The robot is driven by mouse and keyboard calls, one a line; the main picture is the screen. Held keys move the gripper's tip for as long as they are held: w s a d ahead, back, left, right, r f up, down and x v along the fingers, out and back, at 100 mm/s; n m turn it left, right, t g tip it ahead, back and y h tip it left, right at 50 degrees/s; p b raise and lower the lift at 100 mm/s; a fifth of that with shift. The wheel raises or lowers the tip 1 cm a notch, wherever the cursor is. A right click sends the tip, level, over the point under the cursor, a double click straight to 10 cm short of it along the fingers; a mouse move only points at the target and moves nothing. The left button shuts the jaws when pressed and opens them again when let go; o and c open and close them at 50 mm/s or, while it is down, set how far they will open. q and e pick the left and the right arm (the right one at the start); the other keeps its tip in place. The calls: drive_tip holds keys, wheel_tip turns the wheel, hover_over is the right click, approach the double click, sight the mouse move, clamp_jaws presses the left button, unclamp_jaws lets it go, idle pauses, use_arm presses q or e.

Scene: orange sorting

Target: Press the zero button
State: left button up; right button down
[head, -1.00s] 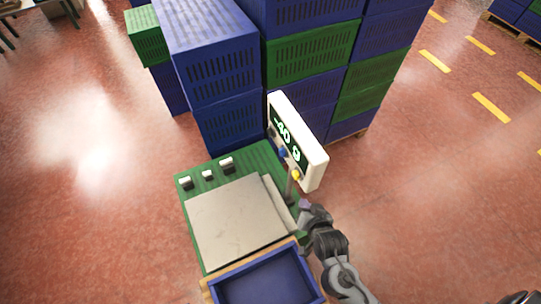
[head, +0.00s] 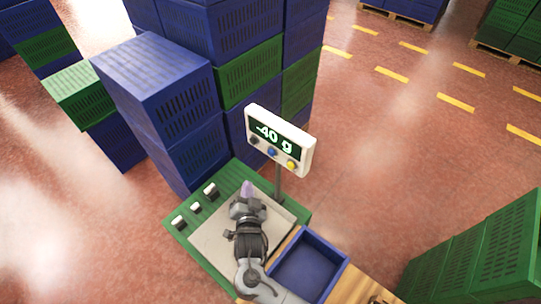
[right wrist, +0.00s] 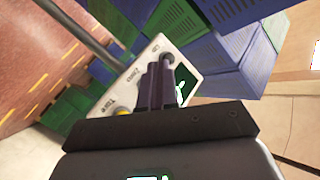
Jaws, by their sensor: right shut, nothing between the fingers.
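The scale display (head: 279,140) reads -40 g and stands on a post behind the weighing plate (head: 217,236). Below its screen are a dark button (head: 254,140), a blue button (head: 271,151) and a yellow button (head: 290,165). My right gripper (head: 247,187) is shut and empty over the plate, in front of and below the display. In the right wrist view its closed fingers (right wrist: 156,68) point at the button panel (right wrist: 135,82). They hide the middle button, beside a label that seems to read Zero. The yellow button (right wrist: 122,111) and dark button (right wrist: 167,58) show either side. My left gripper is out of view.
A blue tray (head: 336,275) sits right of the scale on a wooden surface. Small white-topped blocks (head: 196,208) stand on the green base left of the plate. Stacked blue and green crates (head: 165,100) rise close behind the scale. Green crates (head: 480,255) stand at right.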

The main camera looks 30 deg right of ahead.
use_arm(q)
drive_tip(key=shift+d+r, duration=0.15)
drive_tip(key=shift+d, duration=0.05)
use_arm(e)
drive_tip(key=shift+w+a+r, duration=0.1)
drive_tip(key=shift+w+r, duration=0.25)
drive_tip(key=shift+r, duration=0.25)
drive_tip(key=shift+w+a+r, duration=0.1)
drive_tip(key=shift+w+r, duration=0.25)
drive_tip(key=shift+r, duration=0.25)
drive_tip(key=shift+d, duration=0.1)
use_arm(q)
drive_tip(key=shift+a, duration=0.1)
use_arm(e)
drive_tip(key=shift+d, duration=0.1)
